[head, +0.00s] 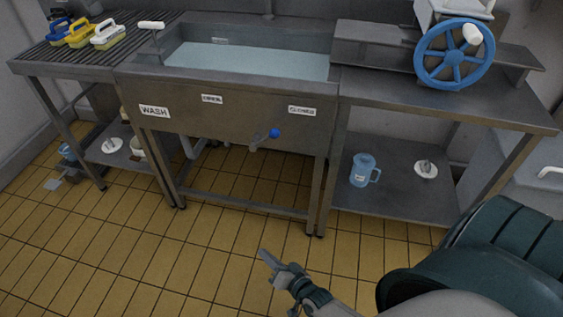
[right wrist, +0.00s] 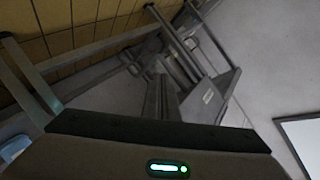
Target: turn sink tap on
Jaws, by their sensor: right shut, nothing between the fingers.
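The steel sink (head: 225,116) stands ahead in the head view, with pale blue water (head: 245,60) in its basin. A lever tap with a blue ball knob (head: 274,132) juts from low on the sink's front. Its knob points up and right, toward the label that reads CLOSED (head: 302,110); the other label, OPEN (head: 212,99), is up to its left. My right gripper (head: 264,254) is shut and empty, over the floor in front of the sink and apart from the tap. I cannot make out the tap in the right wrist view. My left gripper is not in view.
A steel side table with a blue wheel (head: 454,53) stands right of the sink; a blue jug (head: 361,171) is on its lower shelf. A dark green ribbed drum shape (head: 510,240) is at lower right. Brushes (head: 108,36) lie on the left drainer. Tiled floor is clear ahead.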

